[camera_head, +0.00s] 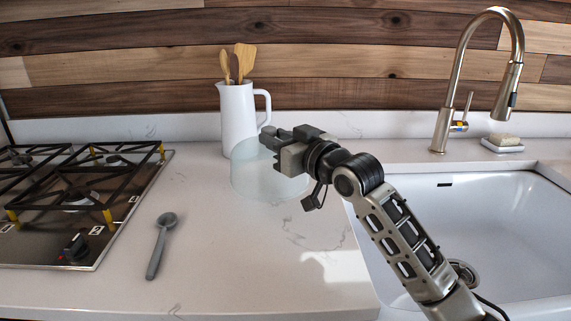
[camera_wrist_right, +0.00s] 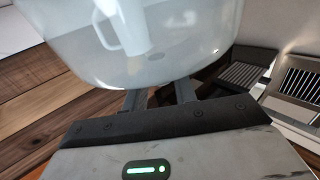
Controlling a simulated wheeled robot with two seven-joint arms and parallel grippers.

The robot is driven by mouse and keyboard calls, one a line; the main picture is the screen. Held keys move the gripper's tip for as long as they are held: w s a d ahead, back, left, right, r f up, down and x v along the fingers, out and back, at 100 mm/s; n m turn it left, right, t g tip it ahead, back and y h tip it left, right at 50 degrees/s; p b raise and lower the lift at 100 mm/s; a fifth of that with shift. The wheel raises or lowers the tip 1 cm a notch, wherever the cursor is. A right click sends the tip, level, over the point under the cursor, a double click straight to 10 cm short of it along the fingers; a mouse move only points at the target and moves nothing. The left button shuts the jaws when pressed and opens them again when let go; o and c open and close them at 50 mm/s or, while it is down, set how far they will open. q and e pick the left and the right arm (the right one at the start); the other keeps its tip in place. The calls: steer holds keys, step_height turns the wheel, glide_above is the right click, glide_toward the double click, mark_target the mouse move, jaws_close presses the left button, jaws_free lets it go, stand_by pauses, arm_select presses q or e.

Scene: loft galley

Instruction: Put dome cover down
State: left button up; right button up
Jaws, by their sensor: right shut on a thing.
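The dome cover (camera_head: 250,182) is clear, pale glass and stands upright over the counter, in front of the white pitcher. My right gripper (camera_head: 272,138) is shut on its top, and the fingers hide much of the grip point. The lower rim looks at or very near the counter; I cannot tell whether it touches. In the right wrist view the dome (camera_wrist_right: 190,60) fills the top, with the fingers (camera_wrist_right: 160,98) at its near edge. My left gripper is not in view.
The white pitcher (camera_head: 238,115) with wooden utensils stands close behind the dome. A grey spoon (camera_head: 162,245) lies on the counter (camera_head: 235,260), left of clear room. The stove (camera_head: 75,205) is at left, the sink (camera_head: 490,225) and faucet (camera_head: 445,120) at right.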

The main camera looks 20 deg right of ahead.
steer(key=shift+w+d+f, duration=0.25)
steer(key=shift+d+f, duration=0.2)
steer(key=shift+f, duration=0.15)
steer(key=shift+w+d+f, duration=0.25)
steer(key=shift+d+f, duration=0.15)
steer(key=shift+f, duration=0.15)
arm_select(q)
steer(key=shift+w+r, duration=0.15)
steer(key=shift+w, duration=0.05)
arm_select(e)
steer(key=f, duration=0.3)
steer(key=shift+w+d+f, duration=0.15)
steer(key=shift+d+f, duration=0.15)
steer(key=shift+f, duration=0.05)
steer(key=shift+f, duration=0.15)
steer(key=o, duration=0.9)
arm_select(q)
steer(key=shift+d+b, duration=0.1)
steer(key=shift+b, duration=0.35)
arm_select(e)
steer(key=v, duration=1.2)
